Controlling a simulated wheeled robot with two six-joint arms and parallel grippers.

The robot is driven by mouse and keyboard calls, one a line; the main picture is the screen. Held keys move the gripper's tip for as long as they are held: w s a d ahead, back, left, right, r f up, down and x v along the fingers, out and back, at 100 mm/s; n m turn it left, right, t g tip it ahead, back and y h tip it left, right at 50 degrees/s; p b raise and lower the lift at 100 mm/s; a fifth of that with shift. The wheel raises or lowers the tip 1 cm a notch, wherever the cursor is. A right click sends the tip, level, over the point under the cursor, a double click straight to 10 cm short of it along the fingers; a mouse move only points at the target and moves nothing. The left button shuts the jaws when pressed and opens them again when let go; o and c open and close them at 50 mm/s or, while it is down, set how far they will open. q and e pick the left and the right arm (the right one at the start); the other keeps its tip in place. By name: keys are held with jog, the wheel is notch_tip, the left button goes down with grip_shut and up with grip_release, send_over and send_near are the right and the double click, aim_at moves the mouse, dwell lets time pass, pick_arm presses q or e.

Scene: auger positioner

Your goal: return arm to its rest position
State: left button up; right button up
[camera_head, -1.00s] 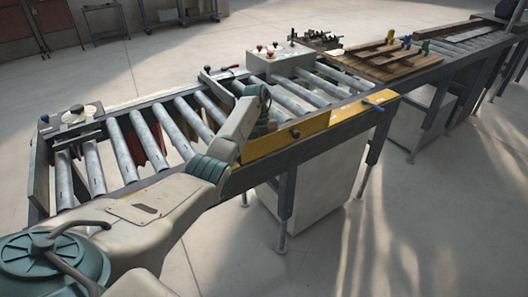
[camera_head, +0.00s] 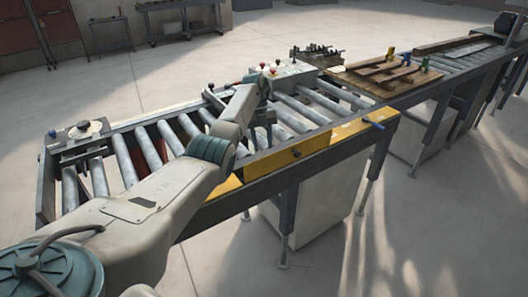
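My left arm (camera_head: 150,205), pale with teal joints, comes in from the lower left and reaches over the roller conveyor (camera_head: 125,160). Its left gripper (camera_head: 262,143) hangs at the arm's far end, above the rollers and behind the yellow side plate (camera_head: 325,148). The gripper is small and partly hidden by my own wrist, so I cannot tell whether its fingers are open or shut. I see nothing held in it. My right gripper is not in view.
A control box (camera_head: 293,74) with red knobs stands behind the gripper. A wooden pallet (camera_head: 385,78) with colored clamps lies farther right on the conveyor line. The floor in front is clear.

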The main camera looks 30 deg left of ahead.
pick_arm(q)
jog(key=shift+w+a+r, duration=0.1)
jog(key=shift+a+r, duration=0.05)
jog(key=shift+r, duration=0.15)
dwell(0.4)
